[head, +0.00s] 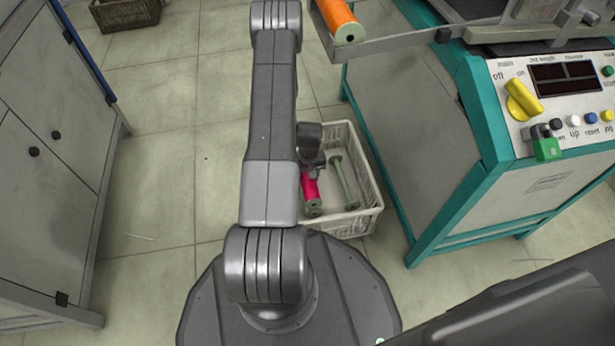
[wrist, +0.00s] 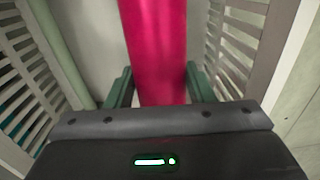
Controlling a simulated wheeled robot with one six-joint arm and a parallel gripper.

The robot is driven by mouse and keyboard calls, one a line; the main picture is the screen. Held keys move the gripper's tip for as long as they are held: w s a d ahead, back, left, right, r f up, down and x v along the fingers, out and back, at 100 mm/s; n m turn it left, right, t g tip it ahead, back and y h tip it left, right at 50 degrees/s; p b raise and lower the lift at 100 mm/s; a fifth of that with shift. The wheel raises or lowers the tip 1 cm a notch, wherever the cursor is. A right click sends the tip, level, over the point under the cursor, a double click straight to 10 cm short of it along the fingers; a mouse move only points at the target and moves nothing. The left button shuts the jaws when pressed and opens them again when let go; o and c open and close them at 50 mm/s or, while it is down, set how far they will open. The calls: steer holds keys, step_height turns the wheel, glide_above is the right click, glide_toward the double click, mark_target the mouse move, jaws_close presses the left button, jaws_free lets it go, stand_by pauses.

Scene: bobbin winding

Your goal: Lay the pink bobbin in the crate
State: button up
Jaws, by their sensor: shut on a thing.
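The pink bobbin (head: 311,189) shows in the head view beside my arm, inside the outline of the white crate (head: 367,222). In the wrist view the pink bobbin (wrist: 155,50) runs up from between the two green fingers of my gripper (wrist: 160,92), which is shut on it. The crate's slatted walls (wrist: 236,42) rise on both sides of the bobbin in the wrist view. The bobbin is within the crate; I cannot tell whether it touches the floor of it. My arm hides the crate's left part in the head view.
A teal-framed winding machine (head: 460,150) stands right of the crate, with an orange bobbin (head: 338,18) above. A grey cabinet (head: 50,150) is at left. The tiled floor between is clear.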

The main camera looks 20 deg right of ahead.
steer(key=shift+f, duration=0.4)
steer(key=o, duration=1)
steer(key=shift+o, duration=0.2)
steer(key=shift+r, duration=0.1)
